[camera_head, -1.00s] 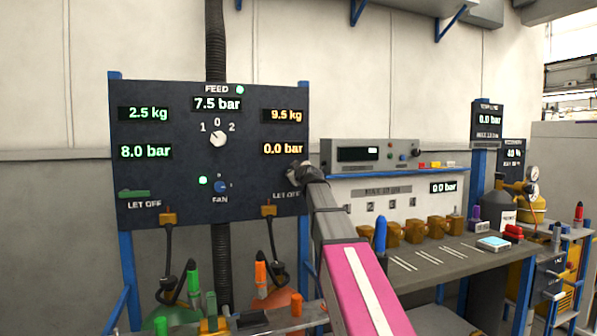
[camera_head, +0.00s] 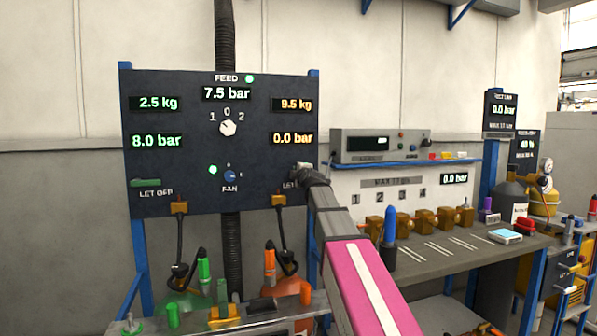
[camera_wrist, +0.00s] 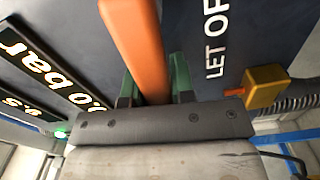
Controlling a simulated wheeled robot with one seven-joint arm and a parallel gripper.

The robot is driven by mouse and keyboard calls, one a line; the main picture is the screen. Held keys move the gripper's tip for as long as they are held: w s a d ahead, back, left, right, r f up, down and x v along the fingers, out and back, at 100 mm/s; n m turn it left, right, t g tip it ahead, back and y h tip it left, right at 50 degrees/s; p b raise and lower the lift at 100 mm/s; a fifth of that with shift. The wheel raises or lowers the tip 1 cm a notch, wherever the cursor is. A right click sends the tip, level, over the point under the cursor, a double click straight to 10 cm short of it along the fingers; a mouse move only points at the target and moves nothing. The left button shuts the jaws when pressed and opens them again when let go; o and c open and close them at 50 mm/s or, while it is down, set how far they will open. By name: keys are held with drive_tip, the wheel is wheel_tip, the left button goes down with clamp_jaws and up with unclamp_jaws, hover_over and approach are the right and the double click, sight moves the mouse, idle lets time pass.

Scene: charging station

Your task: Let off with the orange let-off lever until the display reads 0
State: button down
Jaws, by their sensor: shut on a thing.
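The dark panel (camera_head: 180,85) stands at the left in the head view. Its orange pressure display (camera_head: 292,138) reads 0.0 bar, and the orange weight display (camera_head: 292,104) above it reads 9.5 kg. In the wrist view the orange let-off lever (camera_wrist: 140,50) runs between the green fingers of my gripper (camera_wrist: 156,85), which is shut on it. In the head view my gripper (camera_head: 303,172) is at the right edge of the panel, over the right LET OFF label, and hides the orange lever. The green let-off lever (camera_head: 147,183) is at the panel's left; the green display (camera_head: 156,141) reads 8.0 bar.
The feed display (camera_head: 227,93) reads 7.5 bar, with a selector knob (camera_head: 228,128) below it. A brass fitting (camera_wrist: 267,87) with a hose sits close beside my gripper. A workbench (camera_head: 450,250) with several brass blocks stands at the right.

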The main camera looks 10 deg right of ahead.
drive_tip(key=shift+f+n, duration=0.4)
drive_tip(key=shift+n, duration=0.2)
drive_tip(key=c, duration=1)
unclamp_jaws()
drive_tip(key=shift+f, duration=0.1)
drive_tip(key=shift+o, duration=0.2)
drive_tip(key=shift+s, duration=0.1)
drive_tip(key=s+d, duration=0.2)
drive_tip(key=s, duration=0.8)
drive_tip(key=shift+s, duration=0.25)
